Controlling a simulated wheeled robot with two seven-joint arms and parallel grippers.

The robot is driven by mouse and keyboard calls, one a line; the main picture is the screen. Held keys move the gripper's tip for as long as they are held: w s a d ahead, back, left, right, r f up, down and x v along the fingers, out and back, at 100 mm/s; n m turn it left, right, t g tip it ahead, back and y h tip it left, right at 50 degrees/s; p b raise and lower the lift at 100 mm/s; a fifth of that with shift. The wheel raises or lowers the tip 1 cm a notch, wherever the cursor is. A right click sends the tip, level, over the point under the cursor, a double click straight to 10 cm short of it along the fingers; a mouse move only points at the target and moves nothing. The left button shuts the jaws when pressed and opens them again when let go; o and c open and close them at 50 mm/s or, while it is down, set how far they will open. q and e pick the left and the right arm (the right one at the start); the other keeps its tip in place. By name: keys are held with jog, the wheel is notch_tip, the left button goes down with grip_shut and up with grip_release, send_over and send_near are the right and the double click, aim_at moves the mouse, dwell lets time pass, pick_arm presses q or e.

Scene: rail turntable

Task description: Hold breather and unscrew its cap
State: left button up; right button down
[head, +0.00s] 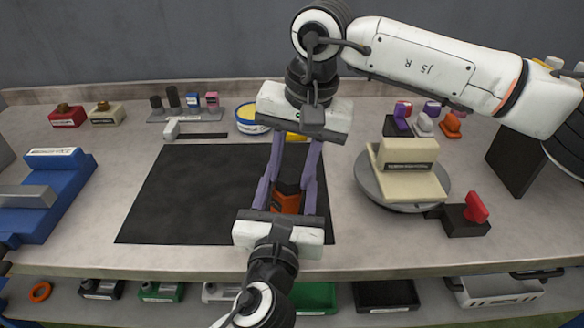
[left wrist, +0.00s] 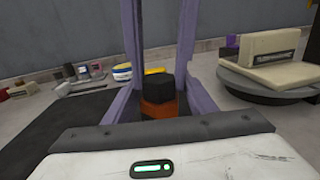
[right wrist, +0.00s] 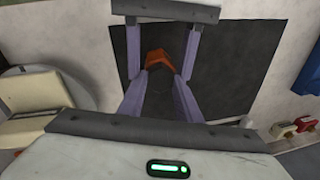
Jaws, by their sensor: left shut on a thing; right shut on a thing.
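The breather has an orange body (head: 286,204) and a black cap (head: 287,187). It is between my two grippers over the right part of the black mat. In the left wrist view, the black cap (left wrist: 159,87) sits on top of the orange body (left wrist: 160,108). My left gripper (head: 285,200) reaches in from the front and is shut on the orange body. My right gripper (head: 289,184) comes from behind and above, its purple fingers on both sides of the cap, shut on it. The right wrist view shows the orange body (right wrist: 159,59); finger contacts are partly hidden.
A round turntable (head: 367,182) bearing a cream block (head: 408,168) stands right of the grippers. A blue fixture (head: 60,190) stands at left. Small parts line the back. The black mat (head: 185,195) is clear at left.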

jog(key=n, duration=0.1)
jog(key=w+d+n, duration=0.1)
jog(key=shift+d+f+n, duration=0.15)
jog(key=shift+f+n, duration=0.2)
jog(key=shift+n, duration=0.05)
jog(key=shift+n+g, duration=0.4)
jog(key=shift+n, duration=0.6)
jog(key=n, duration=0.4)
jog(key=shift+w+d+g, duration=0.1)
jog(key=shift+d+g, duration=0.05)
jog(key=shift+g, duration=0.25)
jog(key=c, duration=1.1)
grip_release()
jog(key=shift+w+r, duration=0.15)
jog(key=shift+r, duration=2.15)
jog(key=shift+a+f, duration=0.1)
jog(key=shift+a, duration=0.1)
